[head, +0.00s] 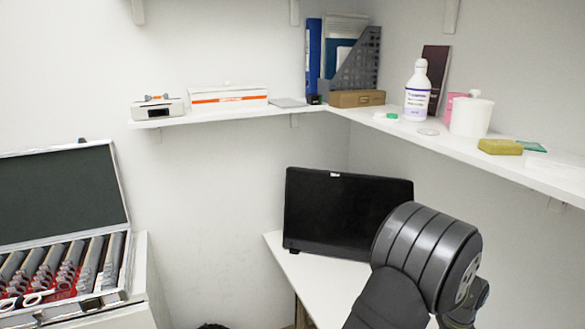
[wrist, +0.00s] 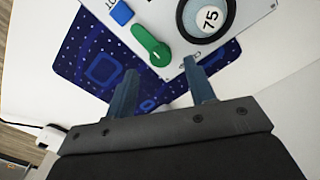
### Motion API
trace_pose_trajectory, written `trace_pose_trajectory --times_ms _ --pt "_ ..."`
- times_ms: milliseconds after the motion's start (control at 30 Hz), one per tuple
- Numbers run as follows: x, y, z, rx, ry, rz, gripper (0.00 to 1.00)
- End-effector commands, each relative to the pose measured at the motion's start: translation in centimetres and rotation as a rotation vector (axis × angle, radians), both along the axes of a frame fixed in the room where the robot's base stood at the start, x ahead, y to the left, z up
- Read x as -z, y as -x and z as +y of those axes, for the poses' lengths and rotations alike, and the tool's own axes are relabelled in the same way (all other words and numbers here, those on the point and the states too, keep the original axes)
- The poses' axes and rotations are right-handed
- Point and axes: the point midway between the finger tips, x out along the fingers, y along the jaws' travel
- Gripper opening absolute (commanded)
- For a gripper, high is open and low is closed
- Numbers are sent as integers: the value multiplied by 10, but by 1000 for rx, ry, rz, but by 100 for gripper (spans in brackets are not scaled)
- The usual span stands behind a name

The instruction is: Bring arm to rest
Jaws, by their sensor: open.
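My gripper (wrist: 162,88) shows in the wrist view with its two blue-grey fingers apart and nothing between them. Its fingertips are over or near a dark blue patterned mat (wrist: 95,62) and the edge of a white panel (wrist: 185,50). I cannot tell whether they touch. In the head view my arm shows at the lower right, in front of the black screen; my gripper is out of that picture.
A black screen (head: 335,215) stands on a white table (head: 310,275). An open case (head: 60,190) is at left. Loaded shelves (head: 240,112) line the walls.

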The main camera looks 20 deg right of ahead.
Motion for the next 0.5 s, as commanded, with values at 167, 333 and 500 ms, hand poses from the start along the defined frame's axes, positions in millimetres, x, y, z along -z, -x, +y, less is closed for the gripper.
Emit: trace_pose_trajectory --times_ms 167,333,500 --pt "27 0 0 0 -1 1 50" --pt "39 0 1 0 0 0 50" --pt "41 0 0 2 1 0 50"
